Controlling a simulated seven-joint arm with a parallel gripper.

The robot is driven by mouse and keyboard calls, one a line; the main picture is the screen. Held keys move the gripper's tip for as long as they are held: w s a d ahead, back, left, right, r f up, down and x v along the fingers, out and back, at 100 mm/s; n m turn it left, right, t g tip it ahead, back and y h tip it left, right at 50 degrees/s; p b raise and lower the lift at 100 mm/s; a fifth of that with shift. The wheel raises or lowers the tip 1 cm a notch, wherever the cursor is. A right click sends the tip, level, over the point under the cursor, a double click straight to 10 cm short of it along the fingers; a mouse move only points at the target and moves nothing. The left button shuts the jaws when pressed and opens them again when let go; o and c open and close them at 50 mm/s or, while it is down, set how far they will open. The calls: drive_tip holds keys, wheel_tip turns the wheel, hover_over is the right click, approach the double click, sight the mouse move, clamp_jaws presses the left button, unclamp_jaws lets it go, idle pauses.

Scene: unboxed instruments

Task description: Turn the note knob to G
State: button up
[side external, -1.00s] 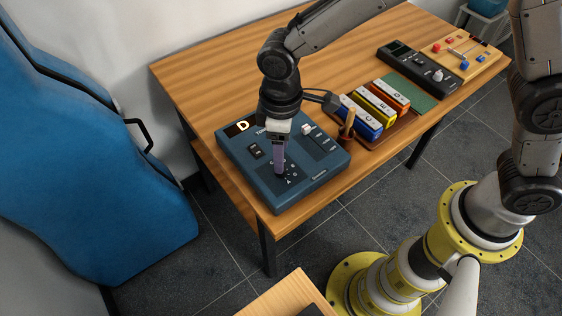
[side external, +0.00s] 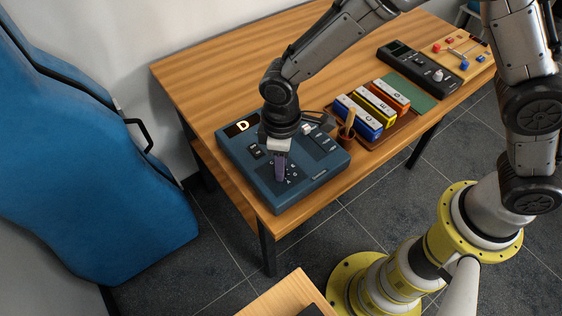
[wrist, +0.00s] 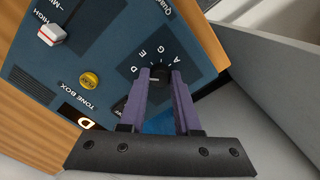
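The tone box (side external: 318,178) is a dark blue console on the table, and its display (side external: 242,126) reads D. The note knob (wrist: 159,75) is small and black with a light pointer line, ringed by letters. In the wrist view it sits between the tips of my gripper's two purple fingers (wrist: 161,76). My gripper (side external: 280,178) points down onto the knob's panel in the side view, hiding the knob there. I cannot tell whether the fingers press on the knob or only stand beside it.
A black device (side external: 422,66) lies farther back.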

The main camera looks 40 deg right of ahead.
clamp_jaws()
drive_tip(key=shift+m, duration=0.3)
drive_tip(key=m, duration=0.8)
drive_tip(key=shift+r, duration=0.1)
drive_tip(key=m, duration=0.4)
drive_tip(key=shift+m, duration=2.5)
drive_tip(key=shift+w, duration=0.1)
drive_tip(key=o, duration=0.9)
unclamp_jaws()
drive_tip(key=shift+c, duration=0.2)
